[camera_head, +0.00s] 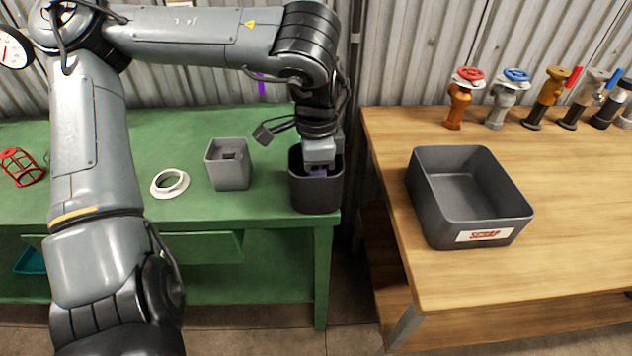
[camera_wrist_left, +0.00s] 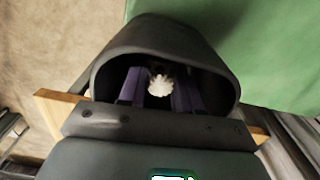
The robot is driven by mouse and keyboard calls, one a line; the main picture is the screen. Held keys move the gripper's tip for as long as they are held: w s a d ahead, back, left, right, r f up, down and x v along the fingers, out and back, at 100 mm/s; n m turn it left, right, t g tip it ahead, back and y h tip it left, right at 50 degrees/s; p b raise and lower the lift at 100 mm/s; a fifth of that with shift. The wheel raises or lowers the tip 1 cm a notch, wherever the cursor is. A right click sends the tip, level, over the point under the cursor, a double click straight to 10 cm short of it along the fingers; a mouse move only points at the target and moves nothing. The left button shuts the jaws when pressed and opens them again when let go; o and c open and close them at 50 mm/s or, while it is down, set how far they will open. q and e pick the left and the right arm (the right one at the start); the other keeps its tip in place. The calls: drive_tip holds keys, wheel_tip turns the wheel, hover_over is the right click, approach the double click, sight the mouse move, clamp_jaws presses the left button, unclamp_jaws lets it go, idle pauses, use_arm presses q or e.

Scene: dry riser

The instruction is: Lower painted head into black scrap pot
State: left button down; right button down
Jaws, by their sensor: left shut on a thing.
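The black scrap pot (camera_head: 316,197) stands upright at the right end of the green bench. My left gripper (camera_head: 318,172) points down into its mouth. In the left wrist view, the purple fingers (camera_wrist_left: 160,88) are inside the pot (camera_wrist_left: 190,38), shut on the painted head (camera_wrist_left: 160,86), a small whitish piece with a jagged edge. The pot's wall surrounds the fingers and the head. The head is hidden in the head view. I cannot tell whether it touches the pot's floor. My right gripper is not in view.
A grey square holder (camera_head: 228,172), a white ring (camera_head: 170,183) and a red wire cage (camera_head: 22,167) are on the green bench (camera_head: 110,140). Across a gap, the wooden bench (camera_head: 575,220) holds a dark bin labelled SCRAP (camera_head: 470,205) and several valves (camera_head: 463,98).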

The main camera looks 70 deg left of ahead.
use_arm(q)
drive_tip(key=shift+f, duration=0.2)
drive_tip(key=c, duration=0.7)
unclamp_jaws()
drive_tip(key=shift+r, duration=0.1)
